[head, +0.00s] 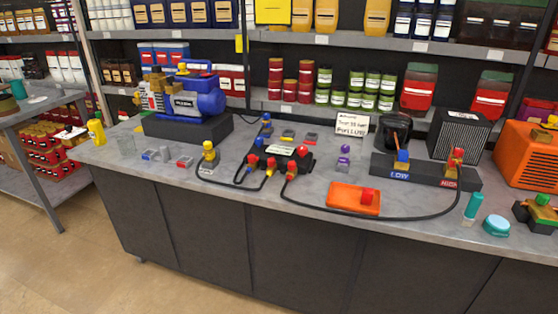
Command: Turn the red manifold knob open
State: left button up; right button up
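The black manifold block (277,153) sits on the grey counter near the middle, with a white label on top. A red knob (302,151) shows at its right end. More small red and blue parts and several hose ends crowd its front edge; whether the red knob is open or closed is too small to tell. A black hose (370,214) runs from the manifold's front along the counter edge to the red fitting (457,154) on the block marked LOW and HIGH. Neither gripper is in view.
A blue pump (205,102) stands on a black base at left. A purple-capped bottle (344,155) and a white sign (352,125) stand nearby. The floor in front is clear.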

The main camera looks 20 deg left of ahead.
aim_at(302, 150)
jog(key=i+j+u, duration=0.4)
jog(key=i+j, duration=0.35)
jog(key=i, duration=0.2)
